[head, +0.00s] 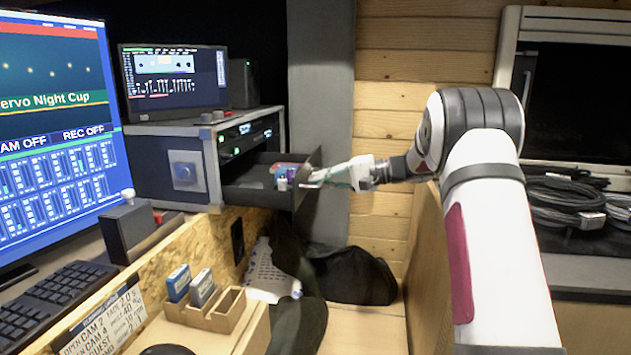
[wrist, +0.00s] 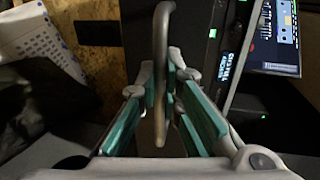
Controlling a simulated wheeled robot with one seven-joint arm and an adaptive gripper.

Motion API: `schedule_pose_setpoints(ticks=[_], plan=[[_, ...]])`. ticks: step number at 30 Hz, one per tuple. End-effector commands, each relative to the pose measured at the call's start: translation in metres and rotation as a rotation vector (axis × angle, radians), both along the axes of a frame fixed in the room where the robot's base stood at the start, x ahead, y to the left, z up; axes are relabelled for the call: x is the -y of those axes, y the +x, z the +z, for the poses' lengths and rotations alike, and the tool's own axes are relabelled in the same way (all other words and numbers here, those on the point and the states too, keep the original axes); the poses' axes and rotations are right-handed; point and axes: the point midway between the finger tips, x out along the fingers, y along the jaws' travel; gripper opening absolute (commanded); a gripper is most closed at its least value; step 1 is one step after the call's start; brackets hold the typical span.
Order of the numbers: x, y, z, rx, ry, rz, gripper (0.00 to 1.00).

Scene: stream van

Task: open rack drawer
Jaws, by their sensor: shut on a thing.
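The rack drawer (head: 250,194) is dark and stands pulled out of the rack case (head: 172,165), with a few small coloured items (head: 284,174) inside. Its front panel (head: 307,180) faces right, towards my arm. In the wrist view a curved metal handle (wrist: 161,70) rises between my fingers. My gripper (head: 325,180) is at the drawer front, and its teal-lined fingers show in the wrist view (wrist: 161,100), shut on the handle. The fingers hide part of the handle in the head view.
A monitor (head: 172,78) stands on the rack. A large screen (head: 55,130) and keyboard (head: 50,300) are at left. A wooden holder (head: 205,312) with small cards sits in front. Dark bags (head: 350,275) lie below the drawer. Coiled cables (head: 565,200) lie at right.

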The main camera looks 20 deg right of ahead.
Motion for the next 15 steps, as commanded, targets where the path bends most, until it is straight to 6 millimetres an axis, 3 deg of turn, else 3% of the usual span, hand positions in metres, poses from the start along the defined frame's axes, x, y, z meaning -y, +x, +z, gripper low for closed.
schedule_pose_setpoints(ticks=[6,9,15], plan=[[0.0004,0.0000,-0.0011,-0.002,-0.001,-0.001,0.00],[0.0004,0.0001,-0.0010,-0.001,0.000,-0.001,0.25],[0.0001,0.0002,-0.0005,-0.001,0.000,0.000,0.27]])
